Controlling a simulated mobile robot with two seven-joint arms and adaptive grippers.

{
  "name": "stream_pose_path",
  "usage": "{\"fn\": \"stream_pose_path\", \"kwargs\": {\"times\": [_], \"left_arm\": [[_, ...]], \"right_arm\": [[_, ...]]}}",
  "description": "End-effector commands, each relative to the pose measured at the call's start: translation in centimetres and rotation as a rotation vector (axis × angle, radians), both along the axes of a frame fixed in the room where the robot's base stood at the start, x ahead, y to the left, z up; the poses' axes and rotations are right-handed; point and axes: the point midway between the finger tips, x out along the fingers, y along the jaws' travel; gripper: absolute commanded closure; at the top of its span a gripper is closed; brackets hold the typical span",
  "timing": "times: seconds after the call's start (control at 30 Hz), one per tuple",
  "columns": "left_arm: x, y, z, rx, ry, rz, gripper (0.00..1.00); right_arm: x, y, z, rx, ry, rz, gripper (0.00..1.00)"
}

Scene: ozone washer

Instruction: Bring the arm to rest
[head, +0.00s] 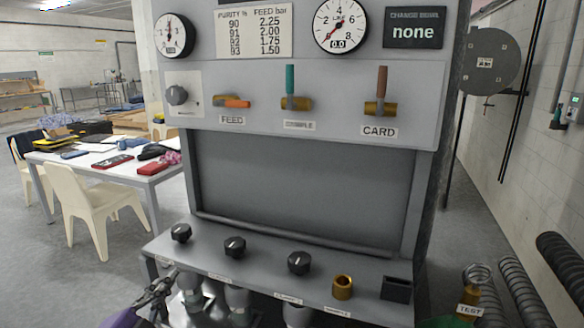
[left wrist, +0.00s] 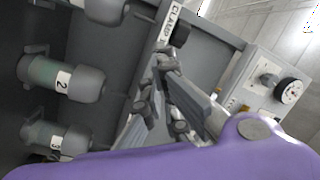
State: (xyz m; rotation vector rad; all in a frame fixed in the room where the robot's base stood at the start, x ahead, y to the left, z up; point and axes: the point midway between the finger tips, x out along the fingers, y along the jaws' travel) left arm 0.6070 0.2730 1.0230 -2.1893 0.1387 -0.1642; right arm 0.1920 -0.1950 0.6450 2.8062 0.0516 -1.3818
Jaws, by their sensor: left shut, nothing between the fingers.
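My left gripper (head: 163,283) is low at the left in the head view, in front of the panel's lower ledge and close to its left front corner. Its fingers are together with nothing between them. In the left wrist view the fingers (left wrist: 158,62) point up, near the black knob (left wrist: 180,34) and the clamp label. I cannot tell whether they touch the ledge. Part of my purple arm shows behind the gripper. My right gripper does not show.
The grey panel (head: 305,195) fills the middle, with valve handles, gauges and a ledge (head: 210,255) with black knobs. Grey cylinders (left wrist: 65,80) hang under the ledge. A white table (head: 130,178) and chair (head: 85,205) stand left. Floor (head: 60,285) is clear at lower left.

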Motion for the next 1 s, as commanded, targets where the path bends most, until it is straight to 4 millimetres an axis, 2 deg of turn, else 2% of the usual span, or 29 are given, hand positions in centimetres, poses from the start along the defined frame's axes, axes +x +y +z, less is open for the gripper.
{"fn": "stream_pose_path", "kwargs": {"times": [0.03,0.1,0.17,0.2,0.27,0.3,0.37,0.4,0.5,0.6,0.73,0.87,1.0], "left_arm": [[-1.7,0.1,-3.5,-0.091,0.093,0.027,1.00],[-4.1,0.1,-8.3,-0.206,0.212,0.066,1.00],[-6.6,-0.2,-12.2,-0.300,0.309,0.102,1.00],[-8.5,-0.4,-14.6,-0.359,0.373,0.127,1.00],[-11.5,-1.1,-18.1,-0.443,0.464,0.166,1.00],[-13.6,-1.6,-20.1,-0.496,0.520,0.192,1.00],[-17.1,-2.7,-23.0,-0.570,0.602,0.231,1.00],[-19.5,-3.4,-24.7,-0.613,0.653,0.257,1.00],[-25.5,-5.6,-28.0,-0.716,0.756,0.319,1.00],[-30.8,-7.3,-29.8,-0.787,0.828,0.378,1.00],[-35.6,-8.1,-31.0,-0.834,0.883,0.443,1.00],[-37.8,-7.8,-31.5,-0.837,0.906,0.471,1.00],[-37.8,-7.8,-31.5,-0.836,0.907,0.472,1.00]], "right_arm": [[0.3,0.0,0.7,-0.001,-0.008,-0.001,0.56],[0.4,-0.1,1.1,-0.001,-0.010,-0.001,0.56],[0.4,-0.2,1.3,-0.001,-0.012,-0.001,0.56],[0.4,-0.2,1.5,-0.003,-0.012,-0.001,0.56],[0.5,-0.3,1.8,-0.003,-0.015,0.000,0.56],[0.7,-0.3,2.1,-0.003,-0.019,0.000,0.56],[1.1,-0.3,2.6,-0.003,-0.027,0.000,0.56],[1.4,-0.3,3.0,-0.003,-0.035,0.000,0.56],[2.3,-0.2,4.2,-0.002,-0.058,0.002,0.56],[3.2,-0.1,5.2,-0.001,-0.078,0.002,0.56],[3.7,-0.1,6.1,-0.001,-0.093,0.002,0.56],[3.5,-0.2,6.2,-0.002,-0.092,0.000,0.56],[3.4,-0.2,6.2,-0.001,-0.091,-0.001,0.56]]}}
